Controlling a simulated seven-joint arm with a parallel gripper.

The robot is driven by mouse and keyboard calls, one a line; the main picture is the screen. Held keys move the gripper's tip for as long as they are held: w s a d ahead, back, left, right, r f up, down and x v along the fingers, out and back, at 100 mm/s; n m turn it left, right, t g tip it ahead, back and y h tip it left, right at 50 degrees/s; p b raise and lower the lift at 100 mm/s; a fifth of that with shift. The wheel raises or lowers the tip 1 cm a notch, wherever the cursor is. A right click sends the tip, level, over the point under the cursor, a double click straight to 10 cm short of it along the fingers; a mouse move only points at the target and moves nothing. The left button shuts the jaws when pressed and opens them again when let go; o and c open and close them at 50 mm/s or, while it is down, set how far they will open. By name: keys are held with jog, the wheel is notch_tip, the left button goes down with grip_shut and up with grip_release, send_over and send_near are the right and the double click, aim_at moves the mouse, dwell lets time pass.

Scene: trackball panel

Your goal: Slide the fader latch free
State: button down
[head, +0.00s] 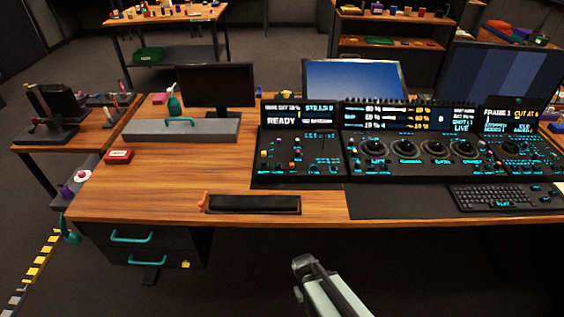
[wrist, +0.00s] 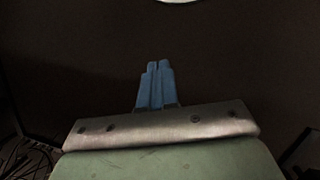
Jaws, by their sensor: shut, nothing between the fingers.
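The control panel (head: 300,178) stands on the wooden desk in the head view, with small knobs, sliders and lit cyan labels. I cannot tell which small part on it is the fader latch. A long black strip (head: 255,204) with an orange piece (head: 204,201) at its left end lies near the desk's front edge. My gripper (wrist: 158,66) shows in the wrist view, its two blue fingers together and empty, facing a dark surface. In the head view, part of my arm shows below and in front of the desk, apart from the panel.
A keyboard (head: 500,196) lies at the right. Teal-handled drawers (head: 135,237) are under the desk. The left desktop has bare wood.

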aim_at(292, 166)
jog(key=w+a+r+n+t, duration=0.1)
jog(key=w+a+r+t, duration=0.1)
jog(key=w+a+r, duration=0.3)
jog(key=w+a+r+n+t, duration=0.2)
jog(key=w+a+r, duration=0.3)
jog(key=a+r, duration=0.9)
jog(key=w+a+r+n+t+y, duration=0.1)
jog(key=w+a+r+t, duration=0.3)
jog(key=a+r, duration=0.5)
jog(key=shift+w+a+r+n, duration=0.3)
jog(key=shift+w+a+n, duration=0.2)
jog(key=shift+w+a, duration=0.1)
jog(key=w+d+r+m, duration=0.1)
jog(key=w, duration=0.1)
jog(key=w+d+r+m+h, duration=0.1)
jog(key=w, duration=0.2)
jog(key=w+d+r+m, duration=0.1)
jog(key=w+r, duration=0.1)
jog(key=shift+w+d+h, duration=0.25)
jog(key=shift+h, duration=0.05)
jog(key=w+d+r+m+h, duration=0.3)
jog(key=w+d+r+m, duration=0.4)
jog(key=w+d, duration=0.3)
jog(key=shift+w+r+g, duration=0.3)
jog(key=shift+w+r, duration=0.25)
jog(key=shift+x, duration=5)
